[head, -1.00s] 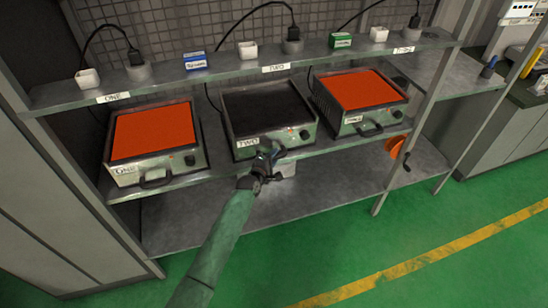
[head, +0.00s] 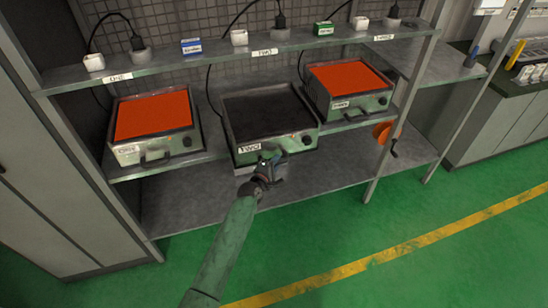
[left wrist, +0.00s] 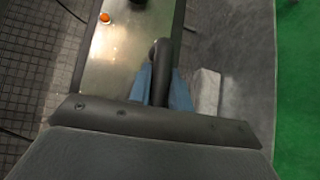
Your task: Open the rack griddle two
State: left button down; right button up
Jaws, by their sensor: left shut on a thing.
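Griddle two (head: 268,112) is the middle of three, with a dark flat plate and a "TWO" label (head: 250,148) on its metal front. It juts forward past the front edge of its shelf, farther out than the griddles beside it. My left gripper (head: 268,166) is at its front. In the left wrist view the gripper's blue fingers (left wrist: 160,88) are closed around the black handle (left wrist: 161,58) on the metal front panel (left wrist: 112,65). In the head view the gripper mostly hides this handle. My right gripper is not in view.
Griddle one (head: 153,118) with an orange plate is on the left, and another orange-plated griddle (head: 347,80) is on the right. The upper shelf (head: 215,60) holds small boxes, cups and plugs. The lower shelf (head: 330,175) is mostly bare. Green floor in front is clear.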

pick_arm(q)
jog(key=s, duration=0.2)
jog(key=s+d+p, duration=0.1)
jog(key=shift+s+d, duration=0.1)
jog(key=shift+s, duration=0.3)
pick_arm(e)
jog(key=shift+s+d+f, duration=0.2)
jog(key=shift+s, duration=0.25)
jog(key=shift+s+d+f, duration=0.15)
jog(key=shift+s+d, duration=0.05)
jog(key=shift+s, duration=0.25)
pick_arm(q)
jog(key=c, duration=1.3)
grip_release()
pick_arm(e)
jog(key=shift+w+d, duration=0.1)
